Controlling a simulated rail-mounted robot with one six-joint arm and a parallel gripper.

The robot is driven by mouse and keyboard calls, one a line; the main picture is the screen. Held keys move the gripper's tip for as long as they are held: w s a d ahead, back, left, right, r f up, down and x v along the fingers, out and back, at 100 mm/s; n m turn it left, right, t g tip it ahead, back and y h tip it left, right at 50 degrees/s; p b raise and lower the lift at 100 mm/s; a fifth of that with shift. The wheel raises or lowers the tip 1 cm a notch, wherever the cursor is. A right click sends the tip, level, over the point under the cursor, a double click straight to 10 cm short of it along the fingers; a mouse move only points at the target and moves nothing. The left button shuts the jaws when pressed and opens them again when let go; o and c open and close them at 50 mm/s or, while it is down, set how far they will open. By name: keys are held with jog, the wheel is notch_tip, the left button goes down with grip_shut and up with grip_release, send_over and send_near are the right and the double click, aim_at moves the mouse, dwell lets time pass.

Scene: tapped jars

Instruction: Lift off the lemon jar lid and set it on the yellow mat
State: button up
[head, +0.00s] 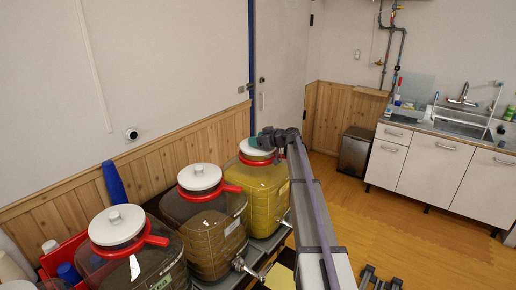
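The lemon jar (268,198) appears to be the one with yellow liquid, farthest back in a row of three tapped jars. Its white lid (254,151) sits at the jar's mouth inside a red collar. My gripper (264,139) is at the top of this lid, partly in front of it. The fingers are small and dark here, so I cannot tell whether they are open, shut or touching the lid. My arm covers the jar's right side. The yellow mat (279,277) shows in part at the bottom, left of my arm, with nothing seen on it.
Two brown-liquid jars (209,232) (140,262) with white lids stand nearer, on the same dark counter. A red crate (62,256), a blue cup (68,272) and a blue cylinder (115,182) are at the left. Metal taps (247,267) stick out toward the mat side. The wall is close behind.

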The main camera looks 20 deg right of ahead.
jog(key=c, duration=1)
